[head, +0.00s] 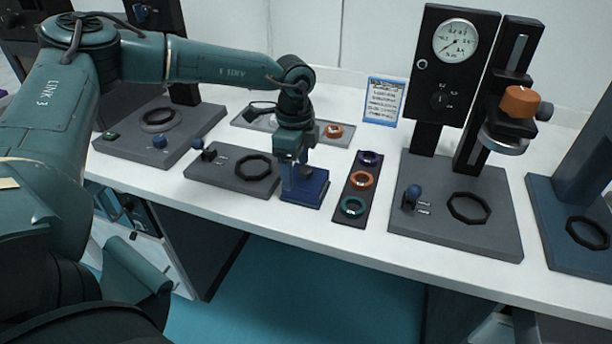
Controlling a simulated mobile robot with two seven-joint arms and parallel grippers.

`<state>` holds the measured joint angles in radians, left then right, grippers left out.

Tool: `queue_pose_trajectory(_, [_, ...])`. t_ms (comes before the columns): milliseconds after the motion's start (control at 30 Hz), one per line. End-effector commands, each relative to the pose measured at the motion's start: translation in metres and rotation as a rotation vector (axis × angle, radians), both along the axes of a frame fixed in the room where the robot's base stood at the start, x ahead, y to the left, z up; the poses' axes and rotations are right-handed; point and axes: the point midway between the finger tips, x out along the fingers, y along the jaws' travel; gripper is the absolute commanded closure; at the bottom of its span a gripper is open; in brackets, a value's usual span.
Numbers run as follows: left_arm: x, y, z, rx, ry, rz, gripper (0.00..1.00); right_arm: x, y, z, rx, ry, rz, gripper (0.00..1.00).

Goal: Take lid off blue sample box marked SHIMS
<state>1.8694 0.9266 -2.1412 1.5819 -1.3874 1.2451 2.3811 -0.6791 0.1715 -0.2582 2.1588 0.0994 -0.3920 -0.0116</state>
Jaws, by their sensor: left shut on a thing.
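The blue sample box (313,190) stands on the white table just left of the dark strip with coloured rings. My left gripper (293,178) points down onto it from above and is shut on the lid of the box. The gripper hides part of the lid, and I cannot tell whether the lid is apart from the box. The SHIMS marking is too small to read. My right gripper is not in view.
A dark strip (348,219) with purple, orange and teal rings lies close right of the box. A grey plate (232,178) with a black ring lies close left. A gauge stand (458,215) stands further right. A blue-framed notice (382,101) stands behind.

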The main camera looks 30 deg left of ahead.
Motion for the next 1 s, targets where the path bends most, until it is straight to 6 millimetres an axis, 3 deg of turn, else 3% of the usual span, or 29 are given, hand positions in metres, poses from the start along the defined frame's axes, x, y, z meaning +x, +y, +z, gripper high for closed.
queue_pose_trajectory(133, [0.0, 0.0, 0.0, -0.001, -0.001, 0.0, 0.51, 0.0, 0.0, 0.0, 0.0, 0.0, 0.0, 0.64])
queue_pose_trajectory(433, [0.001, 0.0, 0.008, -0.001, -0.002, 0.001, 0.51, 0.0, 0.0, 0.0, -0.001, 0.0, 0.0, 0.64])
queue_pose_trajectory(800, [0.001, 0.0, 0.076, -0.002, -0.004, 0.0, 0.51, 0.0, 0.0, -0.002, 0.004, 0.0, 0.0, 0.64])
queue_pose_trajectory(1000, [-0.002, -0.004, 0.096, -0.001, 0.001, -0.014, 0.51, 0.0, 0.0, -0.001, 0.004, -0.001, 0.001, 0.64])
